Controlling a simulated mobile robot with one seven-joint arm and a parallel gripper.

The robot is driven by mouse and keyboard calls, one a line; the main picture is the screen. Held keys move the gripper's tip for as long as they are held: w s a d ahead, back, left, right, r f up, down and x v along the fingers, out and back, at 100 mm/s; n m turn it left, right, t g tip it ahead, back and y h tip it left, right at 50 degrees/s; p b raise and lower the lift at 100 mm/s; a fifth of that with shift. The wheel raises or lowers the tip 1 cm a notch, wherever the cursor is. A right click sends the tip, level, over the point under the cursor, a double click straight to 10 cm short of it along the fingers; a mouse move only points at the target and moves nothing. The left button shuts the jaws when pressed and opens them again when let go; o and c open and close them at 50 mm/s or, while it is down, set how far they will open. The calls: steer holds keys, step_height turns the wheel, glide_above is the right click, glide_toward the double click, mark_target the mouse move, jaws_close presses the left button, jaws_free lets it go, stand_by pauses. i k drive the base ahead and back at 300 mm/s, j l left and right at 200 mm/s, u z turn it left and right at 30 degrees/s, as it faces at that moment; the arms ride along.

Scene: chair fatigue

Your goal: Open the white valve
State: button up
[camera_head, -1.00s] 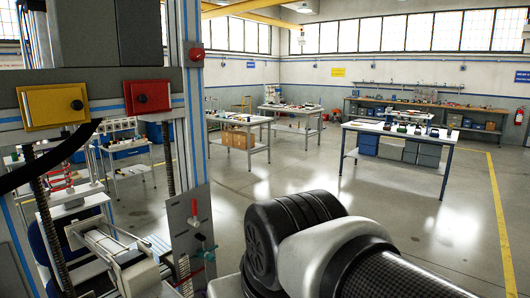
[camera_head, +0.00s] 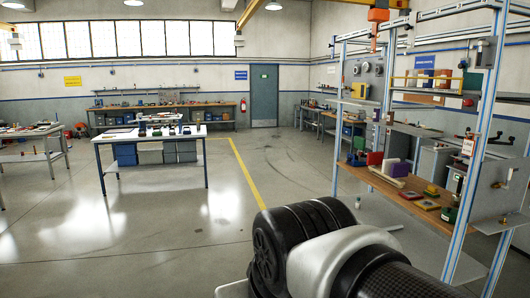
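I cannot make out a white valve in the head view. A blue-and-grey metal rack (camera_head: 487,95) stands at the right, with small fittings too small to tell apart. A grey plate (camera_head: 497,195) on its near right side carries small knobs or fittings. My arm's black and white links cross the bottom centre and right of the view. My gripper is outside the view, so its opening and anything in it are hidden.
The rack's wooden shelf (camera_head: 410,198) holds a purple block (camera_head: 396,167) and other small items. A white-topped workbench (camera_head: 150,136) stands at the left. A blue-grey door (camera_head: 264,95) is at the back. The floor (camera_head: 290,165) between workbench and rack is clear.

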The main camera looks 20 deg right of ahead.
mark_target(509, 171)
steer(key=z, duration=1.8)
steer(key=i+l+z, duration=0.25)
steer(key=i, duration=0.3)
steer(key=i+z, duration=0.3)
steer(key=i, duration=0.25)
steer(key=i+l, duration=0.1)
steer(key=i, duration=0.35)
steer(key=i+l+u, duration=0.15)
steer(key=i, duration=0.25)
steer(key=i+l, duration=0.1)
steer(key=i, duration=0.35)
steer(key=j+u, duration=0.05)
